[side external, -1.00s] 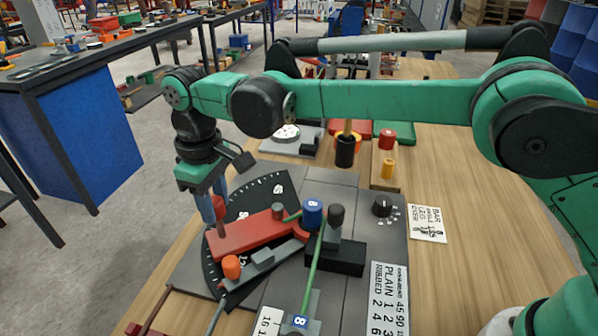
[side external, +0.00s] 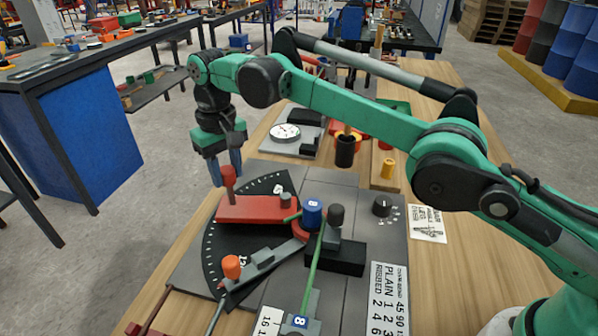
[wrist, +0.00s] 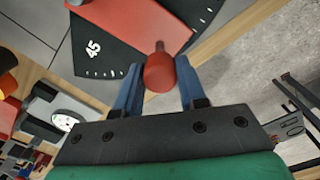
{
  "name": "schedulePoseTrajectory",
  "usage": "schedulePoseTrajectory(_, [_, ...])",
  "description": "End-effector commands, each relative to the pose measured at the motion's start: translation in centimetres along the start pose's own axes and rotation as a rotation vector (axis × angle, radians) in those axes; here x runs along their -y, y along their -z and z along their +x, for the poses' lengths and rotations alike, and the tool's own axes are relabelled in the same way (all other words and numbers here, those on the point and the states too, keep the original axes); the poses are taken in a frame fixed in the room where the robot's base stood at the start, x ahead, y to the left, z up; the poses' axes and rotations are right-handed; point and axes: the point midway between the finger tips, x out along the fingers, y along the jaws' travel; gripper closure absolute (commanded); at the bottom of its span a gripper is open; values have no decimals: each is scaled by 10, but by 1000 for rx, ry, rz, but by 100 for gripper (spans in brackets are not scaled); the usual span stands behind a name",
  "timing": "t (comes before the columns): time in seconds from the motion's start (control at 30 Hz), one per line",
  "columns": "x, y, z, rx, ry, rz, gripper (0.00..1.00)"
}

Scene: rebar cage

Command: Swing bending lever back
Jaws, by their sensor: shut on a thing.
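The bending lever (side external: 260,209) is a flat red arm on the bending plate, with an upright red handle (side external: 229,178) at its left end. In the side view it lies roughly level across the black angle scale (side external: 222,252). My gripper (side external: 227,172) is at the handle with its blue fingers on either side. In the wrist view the rounded handle top (wrist: 160,72) sits between my fingers, and the red lever (wrist: 150,22) runs up from it. My gripper is shut on the handle; the exact finger contact is partly hidden.
A green bar (side external: 315,262) runs past the blue-capped pin (side external: 312,213). An orange knob (side external: 231,266) stands on a grey arm near the scale. A black block (side external: 335,257) and a dial gauge (side external: 285,132) are nearby. The plate's left side borders open floor.

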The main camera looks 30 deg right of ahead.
Motion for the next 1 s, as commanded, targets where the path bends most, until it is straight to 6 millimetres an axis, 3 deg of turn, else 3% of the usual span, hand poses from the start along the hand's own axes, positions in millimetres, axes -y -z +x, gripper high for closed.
schedulePoseTrajectory(0.4, [-1,1,-1,-2,0,8,100])
schedulePoseTrajectory(0.43, [-1,1,-1,-2,0,8,56])
schedulePoseTrajectory(0.5, [-1,1,0,-1,0,7,36])
schedulePoseTrajectory(0.53, [-1,1,0,-1,0,7,33])
schedulePoseTrajectory(1.0, [6,-3,0,0,0,-40,33])
